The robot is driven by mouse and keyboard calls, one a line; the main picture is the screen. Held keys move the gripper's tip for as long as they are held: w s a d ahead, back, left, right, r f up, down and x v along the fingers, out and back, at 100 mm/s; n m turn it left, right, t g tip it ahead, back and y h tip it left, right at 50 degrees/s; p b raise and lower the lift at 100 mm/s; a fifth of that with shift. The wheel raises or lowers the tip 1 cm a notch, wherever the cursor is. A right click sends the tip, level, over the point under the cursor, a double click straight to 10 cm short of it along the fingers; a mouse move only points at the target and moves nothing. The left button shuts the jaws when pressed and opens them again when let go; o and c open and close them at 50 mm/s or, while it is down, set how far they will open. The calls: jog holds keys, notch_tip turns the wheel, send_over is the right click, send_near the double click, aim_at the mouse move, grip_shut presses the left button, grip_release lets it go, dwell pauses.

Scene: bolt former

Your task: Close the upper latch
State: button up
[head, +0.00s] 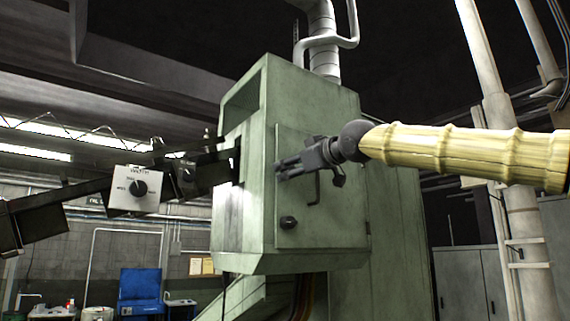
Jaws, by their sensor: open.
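A green machine cabinet (240,190) stands in the middle of the head view. Its front door panel (335,225) looks flush with the cabinet face. A dark latch (288,222) sits low on the door's left edge. A thin dark bent handle (315,190) shows just below my gripper. My gripper (281,170) is open in front of the upper left part of the door, its fingers pointing left. I cannot make out the upper latch; my gripper covers that area. Whether the fingers touch the door I cannot tell.
A dark arm with a white dial box (138,189) reaches toward the cabinet from the left. Pale pipes (525,230) stand at the right, with grey lockers (470,285) behind. A blue bin (140,290) stands far back at lower left.

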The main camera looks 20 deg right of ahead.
jog(key=shift+w+f+m+b, duration=0.25)
jog(key=shift+m+b, duration=0.25)
jog(key=shift+b, duration=0.05)
jog(key=m+b, duration=0.1)
jog(key=m, duration=0.1)
jog(key=m+b, duration=0.2)
jog(key=m, duration=0.1)
jog(key=m+b, duration=0.2)
jog(key=shift+s+r+m, duration=0.1)
jog(key=shift+s+m, duration=0.2)
jog(key=shift+s, duration=0.05)
jog(key=shift+w+m+b, duration=0.15)
jog(key=shift+m+b, duration=0.6)
jog(key=shift+m, duration=0.25)
jog(key=shift+r, duration=0.15)
jog(key=shift+c, duration=0.2)
